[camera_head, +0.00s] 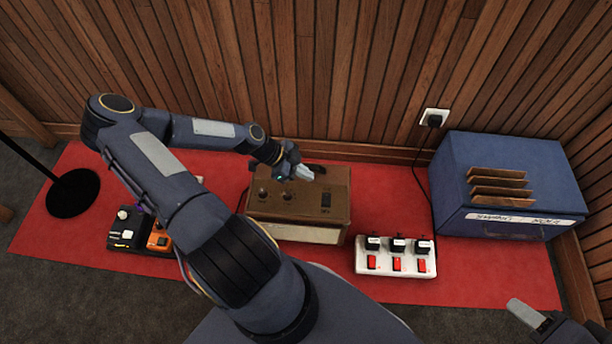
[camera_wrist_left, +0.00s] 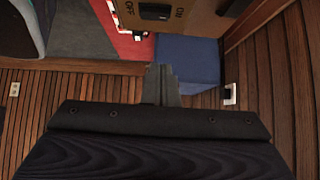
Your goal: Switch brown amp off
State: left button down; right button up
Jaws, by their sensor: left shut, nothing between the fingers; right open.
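The brown amp (camera_head: 283,213) stands on the red mat against the wooden wall. Its top panel has knobs and a dark rocker switch (camera_head: 326,199) near the right end. In the left wrist view the switch (camera_wrist_left: 155,12) shows at the top edge, with "OFF" and another label beside it. My left gripper (camera_head: 304,173) is shut and empty, over the back part of the amp's top, behind and left of the switch. Its closed fingers (camera_wrist_left: 161,80) appear apart from the switch in the wrist view. My right gripper (camera_head: 543,318) is open at the lower right, away from the amp.
A white power strip (camera_head: 396,268) with plugs and red switches lies right of the amp. A blue cabinet (camera_head: 480,165) stands at the right, near a wall outlet (camera_head: 434,118). Effect pedals (camera_head: 158,240) and a black round stand base (camera_head: 73,193) are at the left.

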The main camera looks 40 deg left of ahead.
pick_arm(q)
jog(key=b, duration=0.3)
send_over(329, 196)
jog(key=s+a, duration=0.1)
jog(key=a, duration=0.1)
notch_tip(329, 196, down, 6)
jog(key=shift+r, duration=0.1)
notch_tip(329, 196, down, 2)
jog(key=shift+a+f+b, duration=0.15)
jog(key=shift+f+b, duration=0.05)
jog(key=shift+b, duration=0.2)
jog(key=shift+f, duration=0.45)
jog(key=shift+f+b, duration=0.35)
jog(key=shift+b, duration=0.2)
jog(key=shift+r, duration=0.15)
jog(key=shift+s, duration=0.15)
